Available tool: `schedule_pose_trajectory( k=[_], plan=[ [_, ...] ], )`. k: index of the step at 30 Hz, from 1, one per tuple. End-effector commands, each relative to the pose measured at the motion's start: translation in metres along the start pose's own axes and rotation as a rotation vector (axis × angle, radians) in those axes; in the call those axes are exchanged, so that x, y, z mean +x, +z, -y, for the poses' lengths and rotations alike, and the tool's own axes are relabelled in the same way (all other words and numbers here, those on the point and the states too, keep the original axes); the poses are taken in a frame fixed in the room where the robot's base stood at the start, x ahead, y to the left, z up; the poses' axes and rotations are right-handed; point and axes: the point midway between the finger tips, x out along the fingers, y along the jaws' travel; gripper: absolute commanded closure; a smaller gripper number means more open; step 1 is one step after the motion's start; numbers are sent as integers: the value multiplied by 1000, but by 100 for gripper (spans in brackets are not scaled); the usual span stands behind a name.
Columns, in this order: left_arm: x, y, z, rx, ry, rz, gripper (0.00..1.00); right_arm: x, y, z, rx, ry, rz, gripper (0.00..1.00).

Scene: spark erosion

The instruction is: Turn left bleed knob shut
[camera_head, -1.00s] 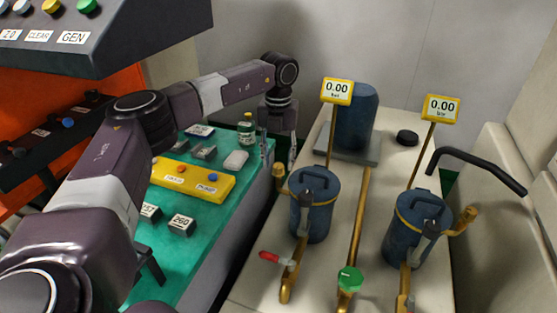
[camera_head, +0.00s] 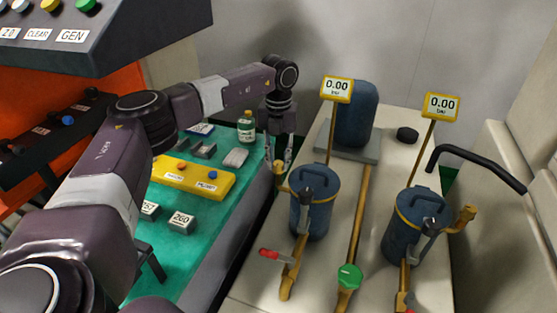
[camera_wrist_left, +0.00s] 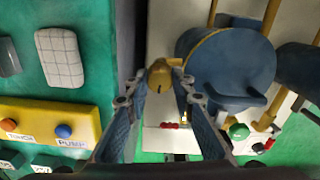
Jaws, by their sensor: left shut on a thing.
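The left bleed knob is a small brass knob (camera_head: 279,169) on the left side of the left blue canister (camera_head: 311,208). In the left wrist view the brass knob (camera_wrist_left: 159,76) sits between my fingertips, beside the canister (camera_wrist_left: 225,65). My left gripper (camera_head: 281,161) reaches down from above, its two fingers on either side of the knob. It also shows in the left wrist view (camera_wrist_left: 158,72), shut on the knob. The knob's marking, if any, is too small to read. My right gripper is not in view.
A right canister (camera_head: 416,235) has a similar brass knob (camera_head: 467,214). A red-handled lever (camera_head: 269,254) and green knob (camera_head: 349,276) are in front. Gauges (camera_head: 336,89) and (camera_head: 441,106) read 0.00. A green bench (camera_head: 205,240) with a yellow button box (camera_head: 200,184) lies left.

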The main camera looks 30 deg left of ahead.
Motion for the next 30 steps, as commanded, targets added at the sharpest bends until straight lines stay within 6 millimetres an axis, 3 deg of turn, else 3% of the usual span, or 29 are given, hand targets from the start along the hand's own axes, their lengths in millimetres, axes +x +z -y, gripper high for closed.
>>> schedule_pose_trajectory(
  k=[11,30],
  plan=[
    [-2,0,0,189,0,0,100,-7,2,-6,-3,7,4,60],
    [-2,1,1,790,-1,3,100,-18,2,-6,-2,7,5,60]
  ],
)
